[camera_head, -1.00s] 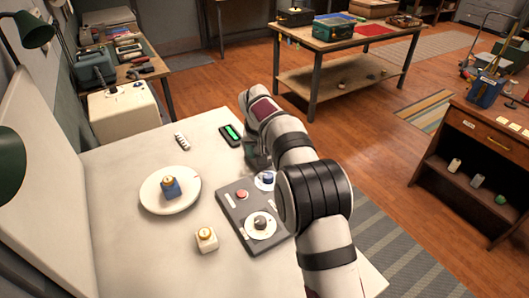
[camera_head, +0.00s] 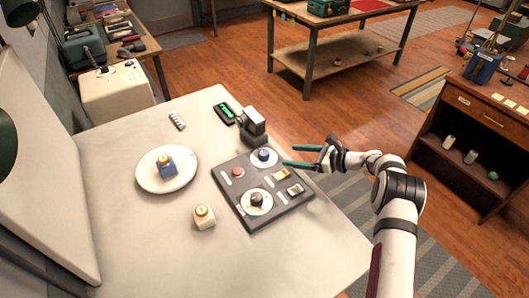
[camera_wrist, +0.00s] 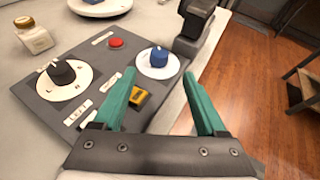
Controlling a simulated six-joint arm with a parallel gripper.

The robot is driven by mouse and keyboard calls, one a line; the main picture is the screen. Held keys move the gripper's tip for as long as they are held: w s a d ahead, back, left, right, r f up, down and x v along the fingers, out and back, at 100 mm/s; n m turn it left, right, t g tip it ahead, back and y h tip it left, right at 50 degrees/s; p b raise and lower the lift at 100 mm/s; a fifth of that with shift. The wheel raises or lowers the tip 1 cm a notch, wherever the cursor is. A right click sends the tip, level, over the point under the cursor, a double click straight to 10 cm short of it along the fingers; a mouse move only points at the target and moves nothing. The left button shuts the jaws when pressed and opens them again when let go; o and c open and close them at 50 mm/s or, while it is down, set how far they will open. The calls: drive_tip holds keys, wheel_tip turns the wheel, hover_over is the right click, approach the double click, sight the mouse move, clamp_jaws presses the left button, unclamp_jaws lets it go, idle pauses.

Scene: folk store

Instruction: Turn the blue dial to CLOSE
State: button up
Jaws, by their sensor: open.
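The blue dial (camera_head: 264,154) sits on a round white plate at the far right part of a dark grey control panel (camera_head: 232,191) on the white table. It also shows in the wrist view (camera_wrist: 159,56), ahead of my fingers. Its pointer direction and any CLOSE label are too small to read. My gripper (camera_head: 284,156) has two green fingers, spread apart and empty, at the right edge of the panel, to the right of the blue dial. In the wrist view the fingers (camera_wrist: 160,82) point toward the dial, with the dial apart from both.
The panel also bears a black dial (camera_head: 257,199), a red button (camera_head: 237,172) and a yellow switch (camera_head: 282,174). A black device (camera_head: 253,126) stands just behind the blue dial. A white plate (camera_head: 141,182) with a blue block and a small gold-capped jar (camera_head: 204,217) stand left.

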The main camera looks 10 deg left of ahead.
sight(265, 153)
drive_tip(key=x, duration=1.2)
clamp_jaws()
